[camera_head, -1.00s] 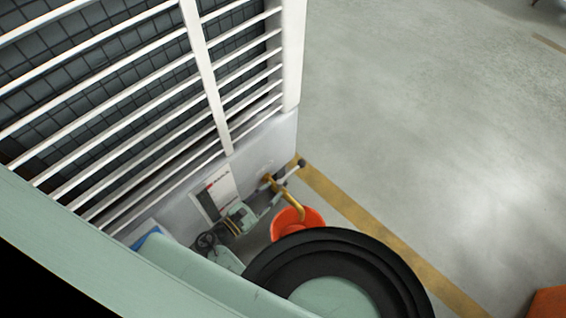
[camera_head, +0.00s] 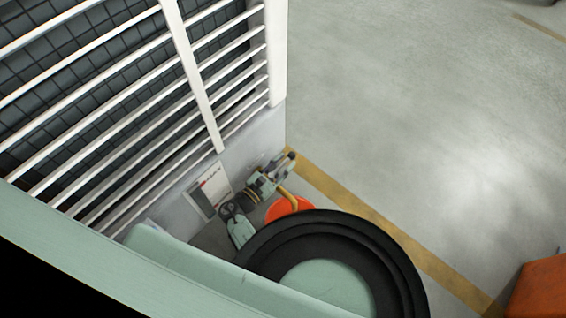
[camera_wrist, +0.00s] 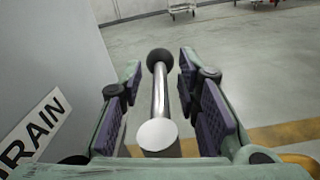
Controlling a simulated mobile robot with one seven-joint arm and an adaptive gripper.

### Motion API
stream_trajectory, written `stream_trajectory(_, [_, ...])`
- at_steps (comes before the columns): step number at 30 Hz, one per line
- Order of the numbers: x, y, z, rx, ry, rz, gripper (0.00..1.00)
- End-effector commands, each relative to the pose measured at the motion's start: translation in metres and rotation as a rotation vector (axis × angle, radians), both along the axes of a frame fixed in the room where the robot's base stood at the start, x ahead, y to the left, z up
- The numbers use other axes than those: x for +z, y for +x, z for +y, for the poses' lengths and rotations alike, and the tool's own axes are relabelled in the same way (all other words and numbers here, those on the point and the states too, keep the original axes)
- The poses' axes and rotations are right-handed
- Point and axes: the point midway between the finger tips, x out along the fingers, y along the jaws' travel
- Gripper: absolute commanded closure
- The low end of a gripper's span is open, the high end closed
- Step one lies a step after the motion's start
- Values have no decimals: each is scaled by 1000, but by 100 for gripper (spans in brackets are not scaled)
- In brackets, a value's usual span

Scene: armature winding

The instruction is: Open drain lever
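The drain lever (camera_wrist: 160,93) is a shiny metal rod with a black ball knob at its far end and a pale round near end. It lies lengthwise between the two purple-padded fingers of my gripper (camera_wrist: 161,70) in the wrist view. The fingers stand apart, with a visible gap on both sides of the rod. In the head view my gripper (camera_head: 268,181) is at the lever beside the wall panel and covers most of it. The lever's dark knob (camera_head: 291,155) shows just beyond the fingers. A yellow pipe (camera_head: 289,197) runs down beside it.
An orange bucket (camera_head: 277,210) sits on the floor below the pipe. A white DRAIN sign (camera_wrist: 36,130) is on the grey wall at left. White railings (camera_head: 190,75) rise above. Open floor (camera_head: 420,110) with a yellow stripe lies to the right.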

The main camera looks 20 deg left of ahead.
Motion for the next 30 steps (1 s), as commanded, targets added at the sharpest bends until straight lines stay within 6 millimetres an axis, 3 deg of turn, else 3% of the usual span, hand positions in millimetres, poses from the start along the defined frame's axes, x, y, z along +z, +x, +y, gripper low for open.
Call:
stream_trajectory(6, [0, 0, 0, 0, 0, 0, 71])
stream_trajectory(19, [0, 0, 0, 0, 0, 0, 99])
stream_trajectory(30, [0, 0, 0, 0, -1, 0, 100])
